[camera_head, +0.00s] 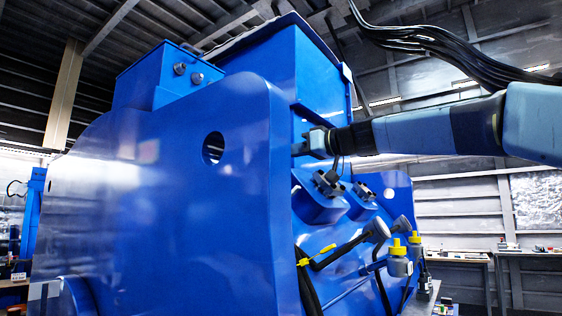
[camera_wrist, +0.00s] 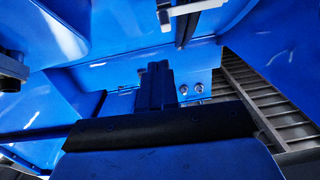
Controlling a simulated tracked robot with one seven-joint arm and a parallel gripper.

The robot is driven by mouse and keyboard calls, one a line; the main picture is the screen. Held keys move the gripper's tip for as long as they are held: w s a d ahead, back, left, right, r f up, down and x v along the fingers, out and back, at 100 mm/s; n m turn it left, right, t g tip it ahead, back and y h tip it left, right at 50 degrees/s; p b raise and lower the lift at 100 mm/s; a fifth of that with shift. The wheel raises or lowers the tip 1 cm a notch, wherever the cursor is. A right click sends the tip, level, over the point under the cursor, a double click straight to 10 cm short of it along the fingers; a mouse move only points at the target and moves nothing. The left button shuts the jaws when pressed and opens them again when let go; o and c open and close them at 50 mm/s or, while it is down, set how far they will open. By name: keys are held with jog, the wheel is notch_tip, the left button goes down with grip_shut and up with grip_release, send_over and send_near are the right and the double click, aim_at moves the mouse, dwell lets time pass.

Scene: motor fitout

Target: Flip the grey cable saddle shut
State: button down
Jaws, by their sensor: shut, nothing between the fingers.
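My gripper (camera_head: 300,149) is shut and empty. It reaches in from the right, beside the upright side face of the blue motor housing (camera_head: 220,230). In the wrist view its dark closed fingers (camera_wrist: 158,66) point at a blue surface. A light grey bracket-like part (camera_wrist: 192,9) shows at the top of the wrist view, cut by the frame edge, apart from the fingers; it may be the cable saddle, but I cannot tell for sure or see whether it is open. Small grey-black fittings (camera_head: 327,183) sit on blue bosses below my gripper in the head view.
Below are black cables with yellow bands (camera_head: 325,250) and a grey canister with a yellow cap (camera_head: 399,262). A dark cable bundle (camera_head: 430,45) hangs at the upper right. In the wrist view, two round bolts (camera_wrist: 191,89) and a slatted wall (camera_wrist: 250,95) lie beyond the fingers.

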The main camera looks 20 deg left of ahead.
jog(key=s+d, duration=0.2)
jog(key=d, duration=0.6)
jog(key=shift+r, duration=0.15)
jog(key=shift+d, duration=0.1)
jog(key=s+d+f+m+t+h, duration=0.25)
jog(key=d+f+m+h, duration=0.2)
jog(key=d+f, duration=0.6)
jog(key=s+d+f+m+t+h, duration=0.1)
jog(key=s+d+f+m+h, duration=0.2)
jog(key=d+f+h, duration=0.7)
jog(key=s+d+f+m+h, duration=0.1)
jog(key=s+d+f+m, duration=0.3)
jog(key=s+d+f, duration=0.4)
jog(key=s+d+f+m+g+h, duration=0.1)
jog(key=s+d+f+m, duration=0.3)
jog(key=s+d+f, duration=0.4)
jog(key=d+f, duration=0.5)
jog(key=f, duration=0.3)
jog(key=shift+d+f+h, duration=0.35)
jog(key=shift+d, duration=0.05)
